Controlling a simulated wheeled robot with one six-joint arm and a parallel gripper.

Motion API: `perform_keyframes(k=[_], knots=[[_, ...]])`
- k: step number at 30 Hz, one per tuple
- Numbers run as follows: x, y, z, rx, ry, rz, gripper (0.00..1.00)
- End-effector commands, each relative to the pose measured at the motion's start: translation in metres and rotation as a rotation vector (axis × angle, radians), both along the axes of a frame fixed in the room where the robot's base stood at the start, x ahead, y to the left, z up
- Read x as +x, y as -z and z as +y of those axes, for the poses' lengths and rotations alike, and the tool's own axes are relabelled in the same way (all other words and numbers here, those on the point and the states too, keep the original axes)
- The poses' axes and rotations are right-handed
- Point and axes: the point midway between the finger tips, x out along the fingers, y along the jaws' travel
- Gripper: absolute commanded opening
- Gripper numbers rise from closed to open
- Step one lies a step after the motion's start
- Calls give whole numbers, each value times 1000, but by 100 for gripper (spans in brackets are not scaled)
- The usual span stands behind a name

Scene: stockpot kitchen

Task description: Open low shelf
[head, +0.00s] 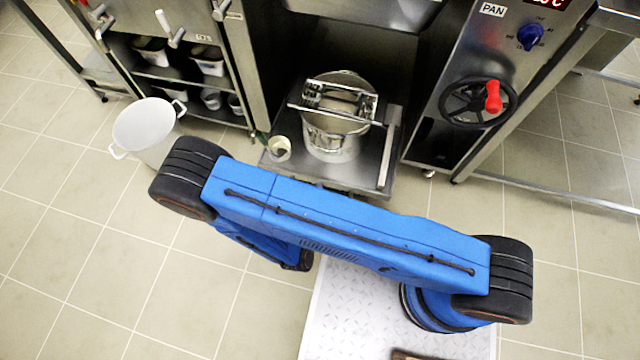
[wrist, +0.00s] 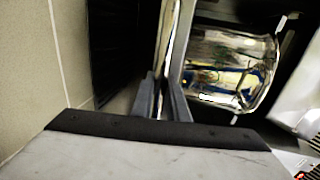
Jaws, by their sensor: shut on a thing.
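The low shelf (head: 300,176) is a steel platform standing out from under the dark bay between two steel units. A shiny steel stockpot (head: 332,145) with a bracket across its top and a small pale cup (head: 279,148) stand on it. My gripper is hidden behind my blue arm in the head view. In the wrist view my gripper (wrist: 165,85) is shut on a thin bright edge at the front of the shelf (wrist: 176,45). The pot (wrist: 225,65) lies just beyond it. The exact grip spot is hard to see.
A white pot (head: 146,128) stands on the floor at left, beside an open shelf unit with containers (head: 207,62). A black handwheel with a red knob (head: 478,103) juts from the right unit.

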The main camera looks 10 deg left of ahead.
Motion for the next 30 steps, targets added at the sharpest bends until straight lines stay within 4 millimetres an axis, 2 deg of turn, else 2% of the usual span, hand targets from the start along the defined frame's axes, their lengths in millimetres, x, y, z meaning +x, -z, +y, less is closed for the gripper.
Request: perform_keyframes(k=[6,18,19,21,30], knots=[[-11,1,0,0,0,1,0],[-13,1,1,0,-2,3,0],[-13,1,1,0,-2,3,16],[-13,1,1,0,-2,3,32],[-13,0,1,0,-1,1,32]])
